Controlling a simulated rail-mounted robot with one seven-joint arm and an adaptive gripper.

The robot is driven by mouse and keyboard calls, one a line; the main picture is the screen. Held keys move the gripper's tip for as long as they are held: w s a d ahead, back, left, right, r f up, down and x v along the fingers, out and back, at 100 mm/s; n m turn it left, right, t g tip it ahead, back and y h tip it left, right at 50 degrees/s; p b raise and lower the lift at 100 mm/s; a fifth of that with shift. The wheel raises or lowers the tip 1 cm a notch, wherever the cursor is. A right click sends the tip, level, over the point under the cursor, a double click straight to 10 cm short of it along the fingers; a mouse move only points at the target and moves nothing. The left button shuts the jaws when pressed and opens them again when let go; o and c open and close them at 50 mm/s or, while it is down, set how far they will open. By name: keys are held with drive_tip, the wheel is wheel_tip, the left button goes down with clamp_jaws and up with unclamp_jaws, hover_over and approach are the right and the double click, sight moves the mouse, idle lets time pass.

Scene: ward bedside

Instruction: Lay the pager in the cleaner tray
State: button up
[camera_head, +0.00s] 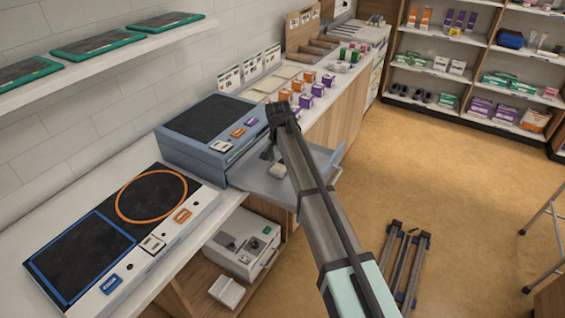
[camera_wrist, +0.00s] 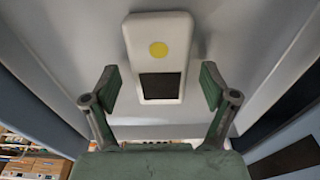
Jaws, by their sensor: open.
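The pager (camera_wrist: 159,48) is a white slab with a yellow round button and a dark screen. It lies flat on the grey floor of the cleaner tray (camera_head: 255,182), which is pulled out from the blue-grey cleaner (camera_head: 190,152). In the head view the pager (camera_head: 278,170) is a small pale shape on the tray. My gripper (camera_wrist: 160,85) is open, with one green finger on each side of the pager's lower end and gaps on both sides. In the head view my gripper (camera_head: 268,153) is small and partly hidden by my arm.
A panel with a blue square and an orange ring (camera_head: 122,233) lies on the counter at left. Small orange and purple boxes (camera_head: 305,98) stand behind the tray. A grey unit (camera_head: 243,243) sits on a lower shelf. Green-edged trays (camera_head: 98,43) lie on the wall shelf.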

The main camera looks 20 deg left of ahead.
sight(280, 166)
wheel_tip(280, 166, up, 12)
drive_tip(key=s+b, duration=0.1)
drive_tip(key=b, duration=0.2)
drive_tip(key=shift+s+a, duration=0.15)
drive_tip(key=shift+s, duration=0.05)
